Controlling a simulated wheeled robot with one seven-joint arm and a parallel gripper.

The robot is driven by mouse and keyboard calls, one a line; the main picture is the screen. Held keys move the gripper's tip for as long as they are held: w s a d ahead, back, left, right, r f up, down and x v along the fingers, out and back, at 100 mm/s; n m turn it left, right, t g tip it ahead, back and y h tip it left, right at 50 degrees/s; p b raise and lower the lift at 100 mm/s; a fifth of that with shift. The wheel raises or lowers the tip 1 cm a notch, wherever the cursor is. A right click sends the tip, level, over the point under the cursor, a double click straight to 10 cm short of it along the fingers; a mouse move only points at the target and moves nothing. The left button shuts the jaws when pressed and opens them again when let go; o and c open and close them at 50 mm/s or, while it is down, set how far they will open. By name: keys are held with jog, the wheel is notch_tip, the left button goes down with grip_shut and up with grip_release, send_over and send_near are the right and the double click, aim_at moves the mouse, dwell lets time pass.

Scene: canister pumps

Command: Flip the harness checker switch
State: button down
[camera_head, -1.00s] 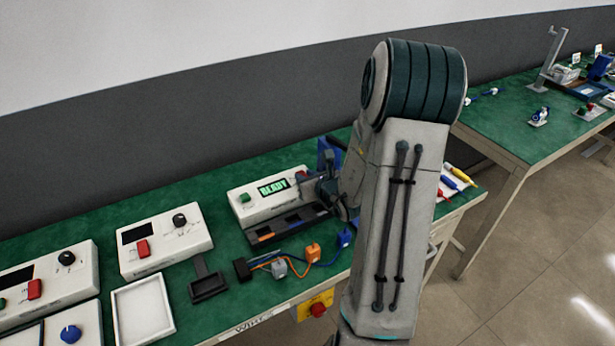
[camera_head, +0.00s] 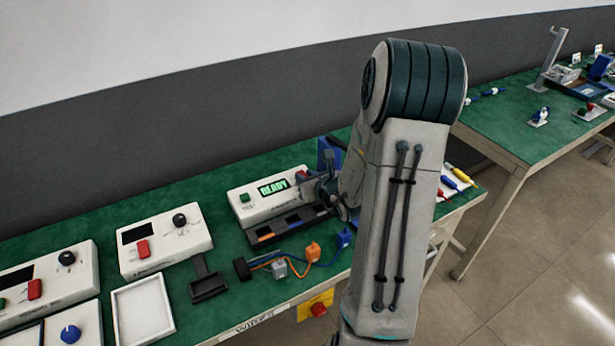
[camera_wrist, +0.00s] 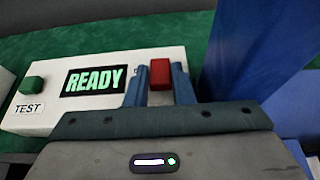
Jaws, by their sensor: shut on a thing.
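The harness checker (camera_head: 262,204) is a white box on the green bench with a green button and a screen reading READY. Its red switch (camera_wrist: 159,74) stands upright at the right end of the box in the wrist view. My gripper (camera_wrist: 160,82) has its two blue fingers on either side of the red switch, shut on it. In the head view my gripper (camera_head: 317,184) is at the checker's right end, and it partly hides the switch (camera_head: 301,175). The switch's base is hidden behind the fingers and gripper body.
A dark tray (camera_head: 265,238) lies along the checker's front, with coloured connectors and wires (camera_head: 280,268) before it. A blue upright panel (camera_wrist: 265,60) stands close on the gripper's right. Other white boxes (camera_head: 165,240) are to the left.

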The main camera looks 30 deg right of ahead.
jog(key=c, duration=1.2)
grip_release()
jog(key=shift+c, duration=0.2)
jog(key=shift+s, duration=0.15)
jog(key=v, duration=0.5)
jog(key=shift+d+r, duration=0.1)
jog(key=shift+s+b, duration=0.3)
jog(key=shift+b, duration=0.25)
jog(key=shift+s+b, duration=0.25)
jog(key=shift+b, duration=0.75)
jog(key=b+v, duration=0.2)
jog(key=b, duration=0.1)
jog(key=shift+b, duration=0.3)
jog(key=shift+r+b+v, duration=0.2)
jog(key=shift+b+v, duration=1.65)
jog(key=shift+v, duration=0.9)
jog(key=shift+w, duration=0.1)
